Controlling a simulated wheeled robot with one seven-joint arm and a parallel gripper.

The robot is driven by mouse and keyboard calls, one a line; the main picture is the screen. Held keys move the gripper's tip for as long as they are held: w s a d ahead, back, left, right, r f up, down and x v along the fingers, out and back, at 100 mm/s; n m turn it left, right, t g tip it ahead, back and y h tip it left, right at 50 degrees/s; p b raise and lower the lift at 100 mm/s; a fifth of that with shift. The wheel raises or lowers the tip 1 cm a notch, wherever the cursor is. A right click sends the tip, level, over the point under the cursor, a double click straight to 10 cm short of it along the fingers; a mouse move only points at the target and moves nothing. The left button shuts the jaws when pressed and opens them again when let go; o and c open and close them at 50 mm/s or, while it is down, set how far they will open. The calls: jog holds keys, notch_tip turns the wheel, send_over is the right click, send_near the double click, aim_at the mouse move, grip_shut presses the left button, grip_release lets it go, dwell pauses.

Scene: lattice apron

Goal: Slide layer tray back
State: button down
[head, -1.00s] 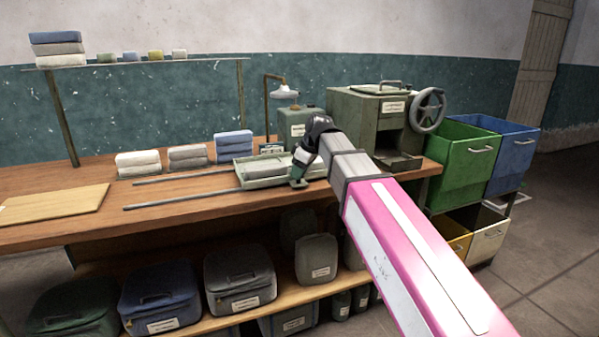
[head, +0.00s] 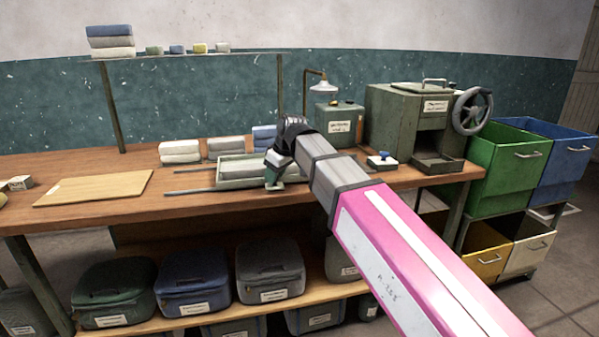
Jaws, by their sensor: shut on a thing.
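The layer tray (head: 238,184) is shallow, pale green and sits on two dark rails (head: 190,193) on the wooden bench. Short lengths of rail show beyond its left end. White cloth-like material lies in it. My gripper (head: 273,183) is at the tray's front right part and is shut, seemingly on the tray's edge or a grip there. My wrist hides the exact contact and the tray's right end.
Folded cloth stacks (head: 180,152) stand behind the tray. A board (head: 93,188) lies on the bench at left. A blue-knobbed block (head: 382,161) and a press with a handwheel (head: 408,125) stand right. Green and blue bins (head: 500,165) flank the bench.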

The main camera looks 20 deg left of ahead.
jog(key=s+a, duration=0.3)
jog(key=a, duration=0.2)
jog(key=s+a, duration=0.3)
jog(key=a, duration=0.2)
jog(key=s+a, duration=0.3)
jog(key=a, duration=0.2)
jog(key=shift+s+a, duration=0.15)
jog(key=shift+s, duration=0.05)
jog(key=shift+a, duration=0.1)
jog(key=c, duration=1)
grip_release()
jog(key=shift+s, duration=0.1)
jog(key=shift+c, duration=0.2)
jog(key=shift+r, duration=0.15)
jog(key=w+v, duration=0.1)
jog(key=v, duration=0.9)
jog(key=shift+s+r, duration=0.25)
jog(key=shift+s, duration=0.25)
